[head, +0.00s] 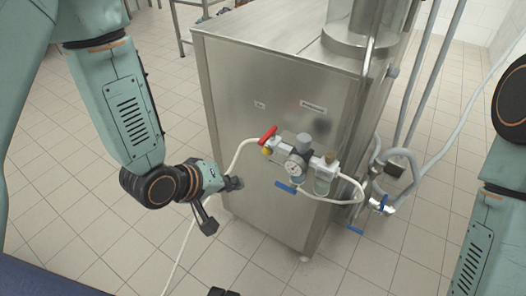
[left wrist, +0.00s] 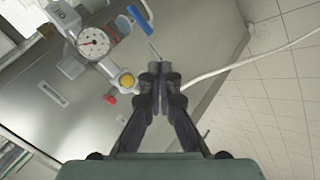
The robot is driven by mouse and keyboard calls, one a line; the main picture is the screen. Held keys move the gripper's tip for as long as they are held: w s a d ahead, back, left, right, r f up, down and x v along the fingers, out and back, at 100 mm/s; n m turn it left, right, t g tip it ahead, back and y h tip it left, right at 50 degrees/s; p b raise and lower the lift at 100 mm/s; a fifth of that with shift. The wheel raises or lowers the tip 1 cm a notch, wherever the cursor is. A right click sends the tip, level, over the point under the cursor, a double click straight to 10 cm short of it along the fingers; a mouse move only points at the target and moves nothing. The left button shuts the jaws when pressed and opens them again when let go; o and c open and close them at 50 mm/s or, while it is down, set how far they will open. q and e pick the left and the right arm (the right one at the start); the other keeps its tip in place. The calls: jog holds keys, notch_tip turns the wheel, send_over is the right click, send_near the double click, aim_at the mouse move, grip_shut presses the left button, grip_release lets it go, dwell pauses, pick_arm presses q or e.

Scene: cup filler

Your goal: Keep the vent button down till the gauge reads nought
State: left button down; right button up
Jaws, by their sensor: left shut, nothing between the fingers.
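The yellow button (left wrist: 127,80), which I take to be the vent button, has a grey ring round it. In the head view its yellow part (head: 267,151) shows under a red lever on the air unit. The round white gauge (head: 295,167) is to its right; it also shows in the left wrist view (left wrist: 92,42), with a short red needle whose reading is too small to tell. My left gripper (head: 236,184) is shut and empty, left of and below the button, apart from it. Its closed tips (left wrist: 161,74) show beside the button.
The air unit sits on the front of a steel cabinet (head: 238,92). A red lever (head: 268,135), a blue lever (head: 286,187) and a white hose (head: 232,160) are close to the left gripper. Grey pipes (head: 425,85) stand on the right.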

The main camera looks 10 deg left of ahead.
aim_at(266, 151)
pick_arm(q)
jog(key=w+d, duration=0.3)
jog(key=w, duration=0.5)
jog(key=shift+w, duration=0.15)
dwell(1.5)
jog(key=shift+w+d+p, duration=0.15)
jog(key=shift+w+p, duration=0.25)
jog(key=shift+p, duration=0.2)
jog(key=shift+w+d+p, duration=0.2)
jog(key=shift+w+p, duration=0.1)
jog(key=shift+w, duration=0.25)
dwell(2.1)
